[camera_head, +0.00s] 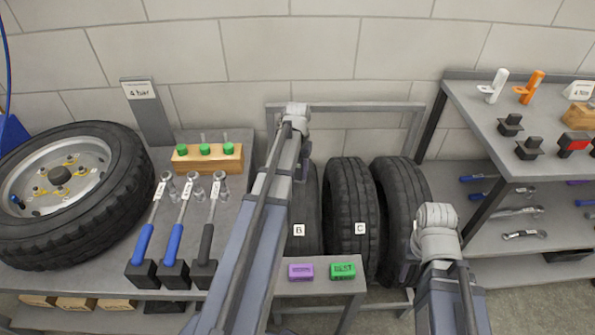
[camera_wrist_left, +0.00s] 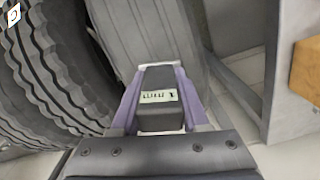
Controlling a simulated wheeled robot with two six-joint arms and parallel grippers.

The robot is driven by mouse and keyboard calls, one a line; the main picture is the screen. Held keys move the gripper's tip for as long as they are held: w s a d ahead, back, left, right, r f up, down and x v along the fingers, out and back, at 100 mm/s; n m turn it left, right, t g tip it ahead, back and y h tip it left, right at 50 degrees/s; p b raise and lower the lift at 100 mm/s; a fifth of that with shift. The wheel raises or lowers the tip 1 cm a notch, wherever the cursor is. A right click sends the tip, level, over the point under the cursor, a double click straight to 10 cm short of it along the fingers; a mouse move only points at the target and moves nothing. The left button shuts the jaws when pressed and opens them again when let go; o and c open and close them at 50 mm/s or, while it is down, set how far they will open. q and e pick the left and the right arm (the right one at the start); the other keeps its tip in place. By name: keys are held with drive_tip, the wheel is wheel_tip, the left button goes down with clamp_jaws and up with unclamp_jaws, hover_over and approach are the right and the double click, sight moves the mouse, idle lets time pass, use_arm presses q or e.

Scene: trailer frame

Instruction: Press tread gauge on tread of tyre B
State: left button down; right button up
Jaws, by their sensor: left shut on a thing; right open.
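Tyre B (camera_head: 300,215) stands in the rack, its label facing out and its upper part partly hidden by my left arm. My left gripper (camera_head: 304,168) is at tyre B's upper part. In the left wrist view, its purple fingers (camera_wrist_left: 155,95) are shut on the tread gauge (camera_wrist_left: 158,118), a dark block with a pale display. The gauge is in front of a smooth-looking grey tread, apparently tyre B (camera_wrist_left: 145,30); I cannot tell whether they touch. My right gripper (camera_head: 410,270), mostly hidden behind its wrist, is open near the rightmost tyre.
Tyre C (camera_head: 352,205) and another tyre (camera_head: 400,190) stand to the right in the rack. A purple button (camera_head: 301,271) and a green button (camera_head: 342,270) sit on a ledge in front. Wrenches and a wheel (camera_head: 95,220) occupy the left bench; a tool shelf (camera_head: 480,115) stands right.

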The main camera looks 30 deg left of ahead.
use_arm(q)
drive_tip(key=shift+r, duration=0.1)
idle(0.4)
wheel_tip(320, 180, up, 6)
drive_tip(key=p, duration=0.6)
drive_tip(key=shift+d, duration=0.1)
idle(0.8)
